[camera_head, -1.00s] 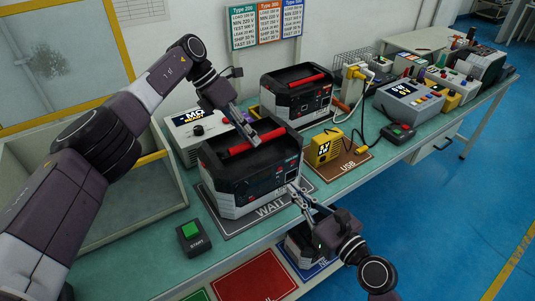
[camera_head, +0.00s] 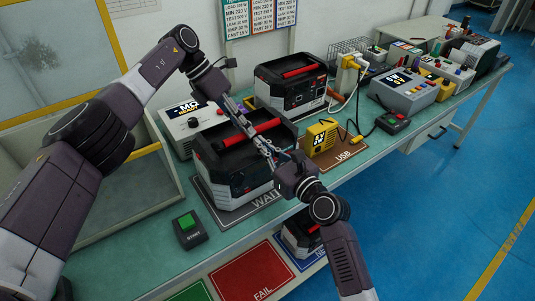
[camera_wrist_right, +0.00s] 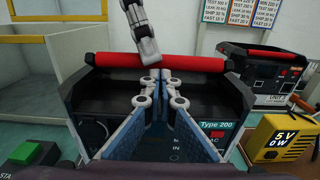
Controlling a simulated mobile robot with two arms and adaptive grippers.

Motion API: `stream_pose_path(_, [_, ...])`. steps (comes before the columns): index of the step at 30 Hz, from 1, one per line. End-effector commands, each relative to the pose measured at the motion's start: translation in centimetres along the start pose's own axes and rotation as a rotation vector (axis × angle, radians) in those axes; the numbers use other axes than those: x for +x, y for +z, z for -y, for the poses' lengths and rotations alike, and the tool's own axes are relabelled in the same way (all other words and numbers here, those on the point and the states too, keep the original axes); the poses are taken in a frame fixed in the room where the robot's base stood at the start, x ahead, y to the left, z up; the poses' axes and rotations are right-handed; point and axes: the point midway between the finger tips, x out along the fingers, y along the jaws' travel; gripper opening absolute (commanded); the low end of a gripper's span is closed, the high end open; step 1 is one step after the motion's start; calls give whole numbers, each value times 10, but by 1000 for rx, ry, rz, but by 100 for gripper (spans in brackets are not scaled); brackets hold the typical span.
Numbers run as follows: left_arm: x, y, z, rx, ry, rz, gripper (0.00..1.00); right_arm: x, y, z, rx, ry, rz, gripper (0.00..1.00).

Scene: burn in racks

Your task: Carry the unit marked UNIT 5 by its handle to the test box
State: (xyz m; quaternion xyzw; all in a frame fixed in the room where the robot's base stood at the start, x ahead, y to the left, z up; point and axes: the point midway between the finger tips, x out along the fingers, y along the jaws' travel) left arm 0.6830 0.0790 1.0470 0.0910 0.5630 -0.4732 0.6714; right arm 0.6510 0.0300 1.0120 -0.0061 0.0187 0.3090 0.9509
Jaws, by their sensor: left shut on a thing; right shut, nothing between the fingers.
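A black and grey unit (camera_head: 228,172) with a red handle (camera_head: 252,133) stands on the WAIT mat (camera_head: 262,200). In the right wrist view its front (camera_wrist_right: 212,138) shows "Type 200"; I cannot read a unit number on it. My left gripper (camera_head: 243,127) is shut on its handle from above. My right gripper (camera_head: 268,150) is shut and empty, in front of this unit just below the handle. A second similar unit (camera_head: 292,88) stands behind; its UNIT label is too small to read surely. An open box (camera_head: 130,200) with a raised yellow-framed lid (camera_head: 118,50), perhaps the test box, is at left.
A green START button (camera_head: 188,226) sits near the bench's front edge. A MΩ meter (camera_head: 190,122) stands behind the near unit, a yellow USB load (camera_head: 320,137) right of it. Another unit (camera_head: 302,235) is below, near the red FAIL mat (camera_head: 253,272). Cables lie at right.

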Motion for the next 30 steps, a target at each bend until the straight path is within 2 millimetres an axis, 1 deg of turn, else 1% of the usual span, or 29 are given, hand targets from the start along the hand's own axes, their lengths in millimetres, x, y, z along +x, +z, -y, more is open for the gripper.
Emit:
stream_pose_path(11, [0,0,0,-1,0,0,2,2,2,0,0,0,0,0])
stream_pose_path(18, [0,0,0,0,0,0,2,8,13,0,2,-1,3,0])
stream_pose_path(26, [2,0,1,1,-3,-3,2,9,16,0,0,0,8,0])
stream_pose_path(27, [2,-1,1,1,-3,-4,20,9,17,0,0,0,9,0])
stream_pose_path(30, [2,-1,1,1,-3,-4,31,9,18,-1,0,0,10,0])
